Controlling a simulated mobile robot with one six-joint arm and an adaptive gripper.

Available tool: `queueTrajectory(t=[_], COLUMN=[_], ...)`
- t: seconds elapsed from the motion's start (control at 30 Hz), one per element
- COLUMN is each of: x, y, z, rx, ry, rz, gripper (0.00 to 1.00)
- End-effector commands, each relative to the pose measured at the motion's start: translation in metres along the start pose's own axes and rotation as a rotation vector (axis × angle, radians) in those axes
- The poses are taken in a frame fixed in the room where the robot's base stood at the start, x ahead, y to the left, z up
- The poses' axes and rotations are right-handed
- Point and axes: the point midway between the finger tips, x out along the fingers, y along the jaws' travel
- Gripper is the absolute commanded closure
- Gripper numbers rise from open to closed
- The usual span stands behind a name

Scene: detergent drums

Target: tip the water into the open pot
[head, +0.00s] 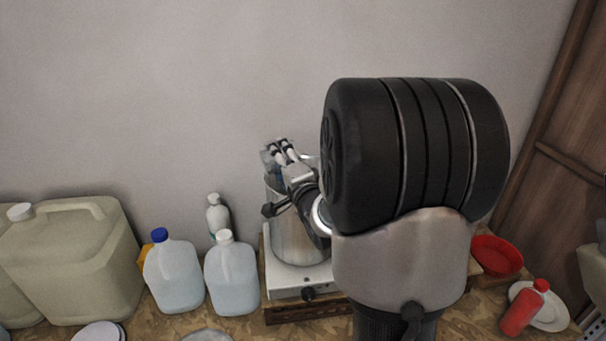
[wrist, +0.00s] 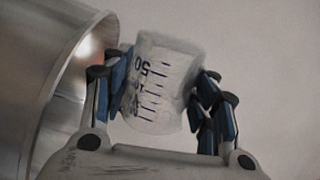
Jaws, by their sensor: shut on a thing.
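My gripper (wrist: 163,90) is shut on a whitish measuring cup (wrist: 155,85) with dark graduation marks, which appears tilted in the wrist view. The steel pot (wrist: 28,95) fills the left of that view, its curved rim beside the cup. In the head view the pot (head: 290,232) stands on a white hotplate (head: 292,279), and my gripper (head: 283,158) is at its top rim. My arm hides the pot's right side. The cup cannot be made out clearly in the head view. No water shows, and I cannot tell whether the cup is over the opening.
Two translucent jugs (head: 173,275) and a white bottle (head: 217,216) stand left of the hotplate. A large beige canister (head: 75,262) is farther left. At right are a red bowl (head: 497,257), a red bottle (head: 523,310) and a white plate (head: 552,311). A wall closes the back.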

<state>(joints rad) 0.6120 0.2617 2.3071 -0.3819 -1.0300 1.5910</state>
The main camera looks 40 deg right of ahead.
Motion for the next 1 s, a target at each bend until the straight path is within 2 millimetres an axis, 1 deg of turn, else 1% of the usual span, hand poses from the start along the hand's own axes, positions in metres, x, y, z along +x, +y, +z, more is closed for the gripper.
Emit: queueTrajectory(t=[1.0], x=[0.0003], y=[-0.0050], z=[-0.0050], rx=[0.123], ry=[0.000], rz=[-0.001], gripper=[0.73])
